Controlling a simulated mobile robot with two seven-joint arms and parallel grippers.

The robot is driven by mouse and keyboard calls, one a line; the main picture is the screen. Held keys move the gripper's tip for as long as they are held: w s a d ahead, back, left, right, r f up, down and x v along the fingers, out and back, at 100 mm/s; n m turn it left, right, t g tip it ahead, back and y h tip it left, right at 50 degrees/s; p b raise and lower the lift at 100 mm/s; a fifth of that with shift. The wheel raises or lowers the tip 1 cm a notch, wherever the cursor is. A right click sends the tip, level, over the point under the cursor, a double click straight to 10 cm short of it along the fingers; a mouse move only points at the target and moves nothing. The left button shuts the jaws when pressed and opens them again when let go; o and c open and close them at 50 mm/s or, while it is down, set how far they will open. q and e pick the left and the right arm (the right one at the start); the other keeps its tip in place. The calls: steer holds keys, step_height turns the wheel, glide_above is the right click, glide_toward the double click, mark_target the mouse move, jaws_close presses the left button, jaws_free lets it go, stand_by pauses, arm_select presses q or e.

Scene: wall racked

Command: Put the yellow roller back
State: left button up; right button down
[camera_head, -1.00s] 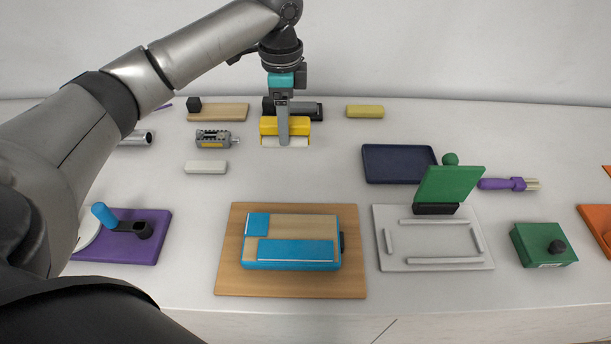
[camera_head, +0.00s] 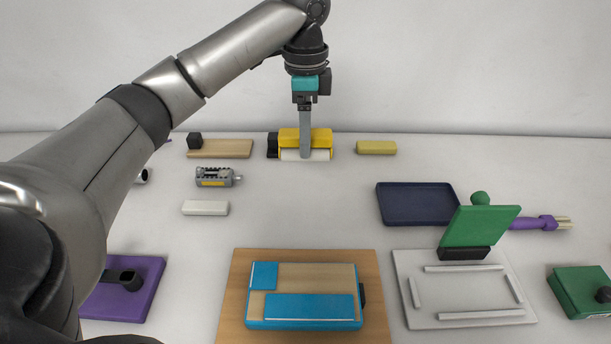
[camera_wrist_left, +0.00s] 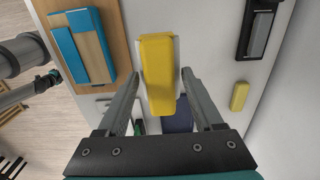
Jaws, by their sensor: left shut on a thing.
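The yellow roller (camera_head: 318,135), a yellow block with a white lower part, is held by my left gripper (camera_head: 305,155). In the head view one grey finger covers its middle. In the left wrist view the yellow roller (camera_wrist_left: 158,75) shows between the two fingers of my left gripper (camera_wrist_left: 160,85). A dark holder (camera_head: 272,146) is mostly hidden behind the roller in the head view. In the wrist view a black tray-like thing with a grey bar (camera_wrist_left: 257,32) lies to the right, apart from the roller. My right gripper is not in view.
A pale yellow block (camera_head: 376,147) lies right of the roller, a wooden board with a black cube (camera_head: 220,148) left. Nearer are a grey device (camera_head: 216,177), a white block (camera_head: 205,208), a navy tray (camera_head: 418,204) and a wooden board with a blue-edged block (camera_head: 370,325). A wall stands behind.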

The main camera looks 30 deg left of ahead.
arm_select(q)
step_height(320, 180, down, 17)
steer(key=shift+f+b, duration=0.15)
steer(key=shift+b, duration=0.4)
steer(key=shift+f, duration=0.65)
steer(key=shift+f, duration=0.1)
steer(key=o, duration=1.3)
steer(key=shift+f, duration=0.1)
